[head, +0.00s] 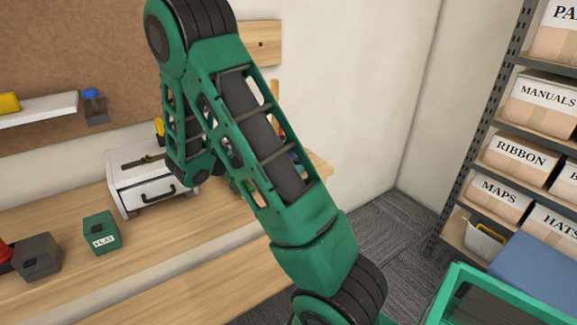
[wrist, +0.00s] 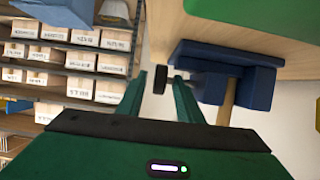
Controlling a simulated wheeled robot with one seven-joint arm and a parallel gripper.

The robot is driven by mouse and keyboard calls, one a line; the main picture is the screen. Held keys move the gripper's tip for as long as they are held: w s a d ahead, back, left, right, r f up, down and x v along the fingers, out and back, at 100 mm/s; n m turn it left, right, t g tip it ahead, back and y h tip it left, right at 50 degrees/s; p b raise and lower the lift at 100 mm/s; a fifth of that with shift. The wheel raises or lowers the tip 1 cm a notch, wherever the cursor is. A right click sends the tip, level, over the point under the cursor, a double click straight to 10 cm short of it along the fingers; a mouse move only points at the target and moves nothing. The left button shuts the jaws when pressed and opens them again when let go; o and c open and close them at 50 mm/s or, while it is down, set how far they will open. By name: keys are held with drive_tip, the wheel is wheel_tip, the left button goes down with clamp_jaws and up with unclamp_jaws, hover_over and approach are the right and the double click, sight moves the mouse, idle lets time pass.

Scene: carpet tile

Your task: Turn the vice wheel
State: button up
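The blue vice (wrist: 235,75) shows in the wrist view, fixed at the edge of the wooden bench top. Its dark wheel (wrist: 160,79) appears nearly edge-on at the left end of its screw. My gripper (wrist: 160,76) is open, with one green fingertip on each side of the wheel in the picture. Narrow gaps show between the wheel and the fingers, and I cannot tell the exact depth. In the head view my arm hides the gripper and most or all of the vice.
The bench (head: 130,260) holds a white drawer box (head: 150,188), a green box (head: 101,233) and a dark box (head: 37,257). A metal shelf (head: 480,130) with labelled cartons stands at the right. Carpeted floor (head: 385,240) lies between bench and shelf.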

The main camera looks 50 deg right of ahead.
drive_tip(key=v, duration=1)
drive_tip(key=shift+w+a, duration=0.15)
drive_tip(key=shift+a, duration=0.25)
